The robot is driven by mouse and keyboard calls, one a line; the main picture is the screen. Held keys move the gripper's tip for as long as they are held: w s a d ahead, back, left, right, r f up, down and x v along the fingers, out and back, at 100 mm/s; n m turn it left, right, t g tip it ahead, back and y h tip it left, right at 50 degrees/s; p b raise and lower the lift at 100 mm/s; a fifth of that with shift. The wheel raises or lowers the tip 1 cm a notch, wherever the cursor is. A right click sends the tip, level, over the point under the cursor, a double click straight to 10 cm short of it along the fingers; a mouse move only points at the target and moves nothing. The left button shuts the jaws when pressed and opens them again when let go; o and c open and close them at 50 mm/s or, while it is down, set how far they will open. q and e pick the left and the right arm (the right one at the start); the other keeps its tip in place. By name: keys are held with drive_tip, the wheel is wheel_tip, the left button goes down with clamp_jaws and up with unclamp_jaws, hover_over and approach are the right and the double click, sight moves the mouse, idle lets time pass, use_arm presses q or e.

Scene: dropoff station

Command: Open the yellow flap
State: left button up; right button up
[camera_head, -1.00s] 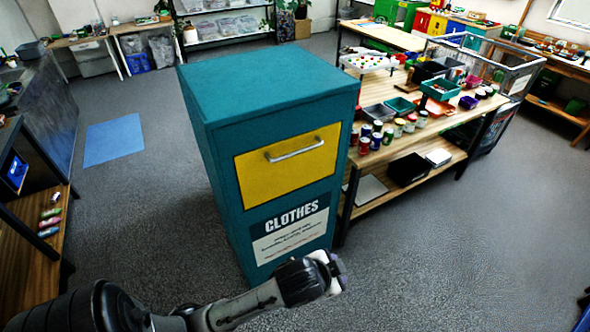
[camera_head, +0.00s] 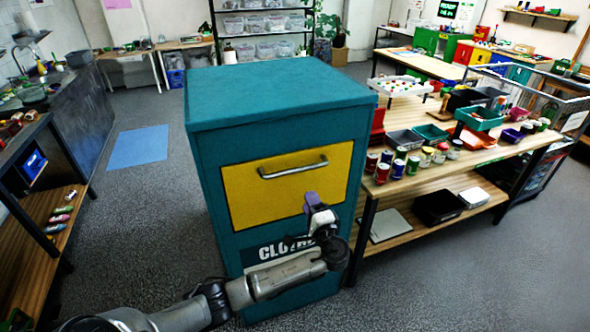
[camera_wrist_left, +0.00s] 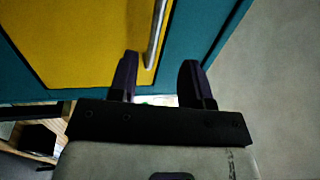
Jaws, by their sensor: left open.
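The yellow flap (camera_head: 262,192) is shut on the front of the teal clothes bin (camera_head: 220,262). It has a silver bar handle (camera_head: 292,170) near its top. My left gripper (camera_head: 311,203) is in front of the flap's lower right part, below the handle's right end. In the left wrist view, the open, empty fingers (camera_wrist_left: 158,82) point at the bin front. The handle (camera_wrist_left: 156,35) shows just beyond and between the fingertips, apart from them, with the yellow flap (camera_wrist_left: 75,45) to the left. My right gripper is not in view.
A wooden table (camera_head: 425,178) with cans and trays stands close to the bin's right side. A wooden shelf (camera_head: 40,225) is at the left. The grey floor around the blue mat (camera_head: 138,147) is clear.

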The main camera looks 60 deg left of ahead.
sight(295, 172)
use_arm(q)
drive_tip(key=x, duration=1.3)
drive_tip(key=shift+a+f, duration=0.1)
drive_tip(key=shift+a, duration=0.2)
drive_tip(key=shift+c, duration=0.2)
clamp_jaws()
